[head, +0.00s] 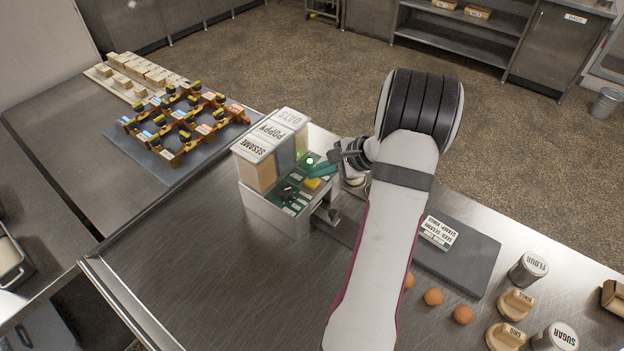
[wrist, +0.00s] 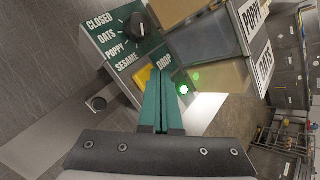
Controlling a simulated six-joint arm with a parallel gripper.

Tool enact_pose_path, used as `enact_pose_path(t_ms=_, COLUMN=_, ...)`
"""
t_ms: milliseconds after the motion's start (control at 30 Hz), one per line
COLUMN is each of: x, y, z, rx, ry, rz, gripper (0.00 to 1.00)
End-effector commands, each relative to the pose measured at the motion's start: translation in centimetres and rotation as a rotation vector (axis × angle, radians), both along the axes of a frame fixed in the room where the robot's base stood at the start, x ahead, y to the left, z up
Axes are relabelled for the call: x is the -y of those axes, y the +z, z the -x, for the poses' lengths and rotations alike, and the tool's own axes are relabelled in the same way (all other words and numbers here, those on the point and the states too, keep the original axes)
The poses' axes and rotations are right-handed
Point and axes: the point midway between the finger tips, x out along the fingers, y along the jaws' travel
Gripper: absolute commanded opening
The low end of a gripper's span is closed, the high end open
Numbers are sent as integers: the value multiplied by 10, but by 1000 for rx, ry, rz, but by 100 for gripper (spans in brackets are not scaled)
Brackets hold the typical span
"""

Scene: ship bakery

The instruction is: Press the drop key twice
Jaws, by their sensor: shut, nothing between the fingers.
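The seed dispenser (head: 262,215) is a white box with a green control panel (head: 289,193) on its near side. The yellow drop key (head: 312,183) is on that panel; in the wrist view its yellow edge (wrist: 144,75) shows beside my fingers, below the word DROP. My gripper (head: 314,171), with green fingers, is shut and empty, its tips (wrist: 161,76) right over the key. The fingers hide part of the key, and I cannot tell whether they touch it. A green lamp (head: 310,160) beside the key is lit. A black dial (wrist: 132,24) stands by the labels CLOSED, OATS, POPPY and SESAME.
Sesame (head: 255,165), poppy and oats hoppers stand on the dispenser's far side. A grey mat (head: 465,262) with a label card lies right of my arm. A rack of colourful holders (head: 180,120) is at the back left. Bare steel counter (head: 200,270) is at the front left.

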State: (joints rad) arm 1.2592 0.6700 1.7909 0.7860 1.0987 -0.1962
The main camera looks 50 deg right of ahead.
Motion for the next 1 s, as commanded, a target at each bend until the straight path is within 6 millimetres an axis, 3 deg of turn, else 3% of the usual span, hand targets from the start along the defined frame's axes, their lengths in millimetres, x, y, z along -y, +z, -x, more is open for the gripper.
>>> enact_pose_path(t_ms=1000, x=0, y=-9, z=0, rx=0, ry=-1, rz=-2, gripper=0)
